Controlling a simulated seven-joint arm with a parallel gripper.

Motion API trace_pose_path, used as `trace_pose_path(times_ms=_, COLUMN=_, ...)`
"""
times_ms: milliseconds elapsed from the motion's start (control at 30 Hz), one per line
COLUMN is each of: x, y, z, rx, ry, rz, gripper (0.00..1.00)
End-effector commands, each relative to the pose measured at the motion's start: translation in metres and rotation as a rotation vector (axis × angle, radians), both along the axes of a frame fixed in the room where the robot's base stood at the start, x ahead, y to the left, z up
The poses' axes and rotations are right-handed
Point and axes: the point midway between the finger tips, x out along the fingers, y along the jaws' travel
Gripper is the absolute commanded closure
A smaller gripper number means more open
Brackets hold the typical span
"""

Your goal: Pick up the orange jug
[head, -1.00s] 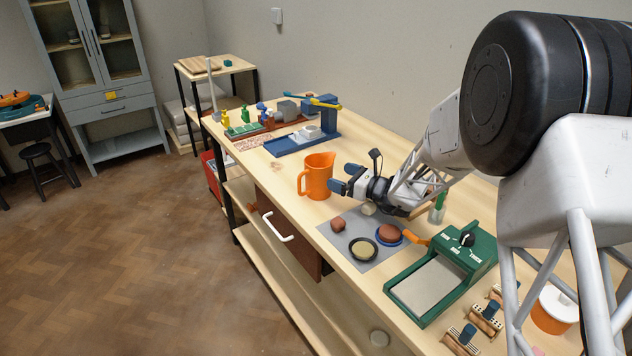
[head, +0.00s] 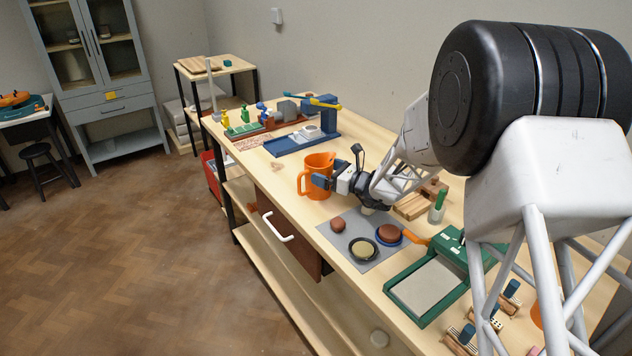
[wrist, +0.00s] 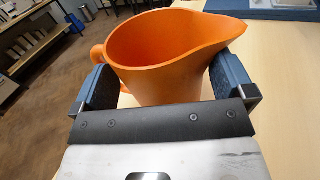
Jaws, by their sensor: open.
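The orange jug (head: 311,186) stands upright on the wooden workbench. Its handle is on the left and its spout on the right. In the wrist view the jug (wrist: 160,80) fills the space ahead of the palm, and I see into its empty-looking inside. My gripper (head: 326,181) is at the jug's near right side in the head view. In the wrist view my gripper (wrist: 165,88) is open, with one blue finger on each side of the jug. I cannot tell whether the fingers touch it. The finger tips are partly hidden by the jug.
A blue press-like stand (head: 300,140) is behind the jug. A grey mat (head: 350,226) with small brown and dark round items lies nearer. A green tray device (head: 428,288) and a green-handled tool in a cup (head: 437,210) are to the right. The bench's front edge is close to the jug.

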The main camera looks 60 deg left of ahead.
Motion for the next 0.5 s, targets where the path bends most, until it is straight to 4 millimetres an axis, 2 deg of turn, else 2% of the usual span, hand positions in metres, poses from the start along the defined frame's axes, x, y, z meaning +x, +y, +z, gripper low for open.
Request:
trace_pose_path(times_ms=133, x=-0.004, y=0.0084, z=-0.0001, rx=0.0, ry=0.0, rz=0.001, gripper=0.0)
trace_pose_path(times_ms=500, x=-0.004, y=0.009, z=-0.0003, rx=0.0, ry=0.001, rz=0.0, gripper=0.0)
